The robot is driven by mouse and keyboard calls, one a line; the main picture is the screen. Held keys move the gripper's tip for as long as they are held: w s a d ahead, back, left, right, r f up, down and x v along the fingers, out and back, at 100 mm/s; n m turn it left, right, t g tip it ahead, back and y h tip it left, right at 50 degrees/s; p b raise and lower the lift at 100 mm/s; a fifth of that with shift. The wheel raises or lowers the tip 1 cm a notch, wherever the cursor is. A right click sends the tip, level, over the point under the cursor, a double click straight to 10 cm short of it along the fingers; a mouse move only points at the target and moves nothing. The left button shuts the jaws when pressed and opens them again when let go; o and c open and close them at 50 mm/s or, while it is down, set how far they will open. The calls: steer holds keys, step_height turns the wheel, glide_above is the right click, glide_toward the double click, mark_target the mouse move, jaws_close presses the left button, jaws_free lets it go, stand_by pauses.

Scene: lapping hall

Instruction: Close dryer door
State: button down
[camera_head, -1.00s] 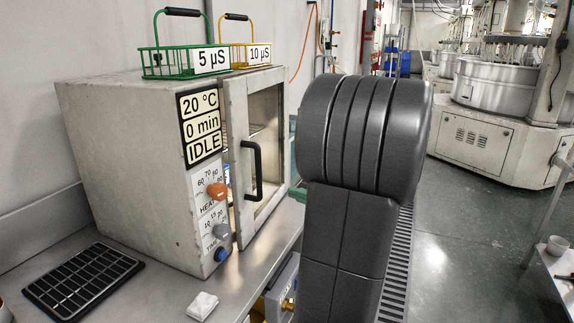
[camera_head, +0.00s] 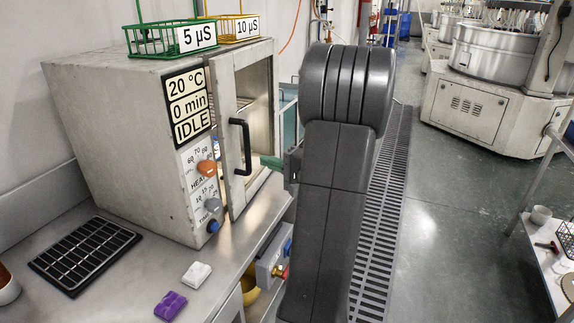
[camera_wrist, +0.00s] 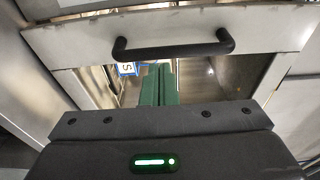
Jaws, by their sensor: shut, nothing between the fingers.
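The dryer (camera_head: 130,130) is a worn grey box on the bench, its display reading 20 °C, 0 min, IDLE. Its door (camera_head: 228,88), a pale frame with a glass window and a black handle (camera_head: 240,147), stands ajar, with a gap beside the control panel. My gripper (camera_head: 272,163) has green fingers near the door's right side, partly hidden by my arm. In the wrist view the shut, empty fingers (camera_wrist: 158,85) point toward the door, below the black handle (camera_wrist: 175,48) in the picture. I cannot tell whether they touch the door.
Green (camera_head: 150,42) and yellow (camera_head: 225,30) wire baskets sit on top of the dryer. A black tray (camera_head: 85,252), a white block (camera_head: 197,274) and a purple block (camera_head: 170,305) lie on the bench. A floor grate (camera_head: 385,200) runs right of my arm; open floor lies beyond.

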mark_target(233, 152)
steer(key=shift+x, duration=1.7)
steer(key=a+b, duration=0.2)
steer(key=a, duration=0.1)
steer(key=shift+w+a+f, duration=0.1)
steer(key=shift+a+f, duration=0.05)
steer(key=shift+a, duration=0.1)
steer(key=shift+r, duration=0.3)
